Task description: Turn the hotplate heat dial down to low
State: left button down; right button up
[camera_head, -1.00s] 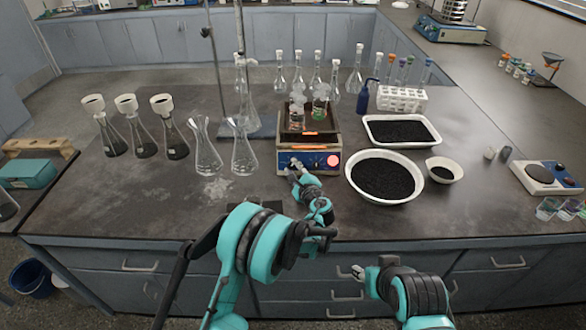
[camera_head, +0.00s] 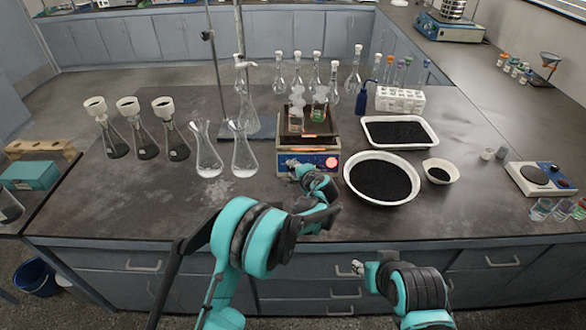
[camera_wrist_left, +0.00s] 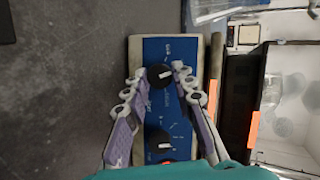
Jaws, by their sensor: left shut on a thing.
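The hotplate (camera_head: 308,141) stands on the bench, with a blue front panel (camera_head: 308,164) and a glowing red round light (camera_head: 331,163). Its panel fills the middle of the left wrist view, with one black dial (camera_wrist_left: 160,77) at the top and another (camera_wrist_left: 159,144) lower down. My left gripper (camera_head: 289,164) is at the panel's left end. In the left wrist view its fingertips (camera_wrist_left: 159,70) are closed on both sides of the upper dial, whose white mark points roughly right. My right gripper (camera_head: 361,268) hangs in front of the bench, too small to read.
Two beakers (camera_head: 296,122) stand on the hotplate with white vapour above them. Two conical flasks (camera_head: 244,158) stand to its left. A white bowl of black grains (camera_head: 381,196) stands close on the right, a tray (camera_head: 436,142) behind it.

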pick_arm(q)
jog(key=shift+n, duration=0.3)
dwell(0.4)
jog(key=c, duration=1.3)
grip_release()
jog(key=shift+o, duration=0.2)
jog(key=v, duration=1.2)
jog(key=shift+a+r, duration=0.1)
